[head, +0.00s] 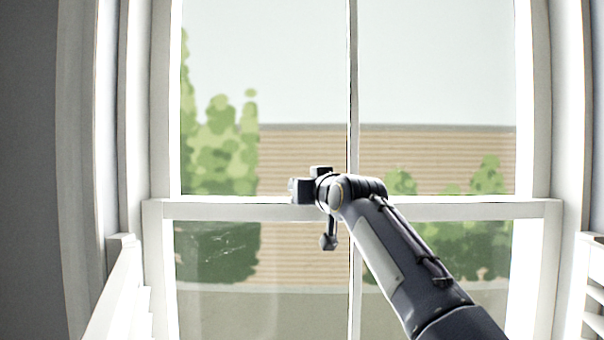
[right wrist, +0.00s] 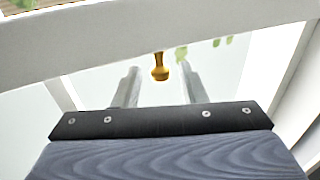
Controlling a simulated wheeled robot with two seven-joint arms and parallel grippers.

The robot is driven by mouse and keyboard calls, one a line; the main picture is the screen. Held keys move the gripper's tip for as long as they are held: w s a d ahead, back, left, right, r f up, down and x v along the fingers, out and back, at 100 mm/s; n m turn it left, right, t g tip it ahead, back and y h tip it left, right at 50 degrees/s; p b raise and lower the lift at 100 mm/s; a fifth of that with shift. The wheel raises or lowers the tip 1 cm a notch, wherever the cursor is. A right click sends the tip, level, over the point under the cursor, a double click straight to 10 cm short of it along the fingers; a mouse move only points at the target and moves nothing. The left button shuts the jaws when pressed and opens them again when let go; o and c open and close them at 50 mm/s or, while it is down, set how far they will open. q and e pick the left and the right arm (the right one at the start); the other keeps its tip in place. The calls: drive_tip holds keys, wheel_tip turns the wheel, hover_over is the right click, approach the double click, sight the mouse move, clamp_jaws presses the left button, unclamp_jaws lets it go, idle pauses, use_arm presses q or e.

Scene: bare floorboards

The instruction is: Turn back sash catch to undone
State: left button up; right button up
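The sash catch shows in the right wrist view as a small brass knob (right wrist: 160,73), with a narrow neck and a wider end. It lies between or just beyond the two grey fingers of my right gripper (right wrist: 159,68). The fingers stand apart, with clear space on both sides of the knob, and do not visibly touch it. In the head view my right gripper (head: 303,188) is at the middle rail of the window and the catch is hidden behind it. Whether the catch is turned to done or undone I cannot tell. My left gripper is not in view.
The white window's middle rail (head: 463,210) runs across behind my right arm, and a thin upright bar (head: 353,80) splits the panes. White louvred shutters (head: 118,290) stand at lower left and right. The space left of my right gripper is clear.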

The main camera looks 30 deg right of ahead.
drive_tip(key=shift+w+d+p, duration=0.15)
drive_tip(key=shift+w+p, duration=0.2)
drive_tip(key=shift+w, duration=0.65)
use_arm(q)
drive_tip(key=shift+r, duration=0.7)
use_arm(e)
clamp_jaws()
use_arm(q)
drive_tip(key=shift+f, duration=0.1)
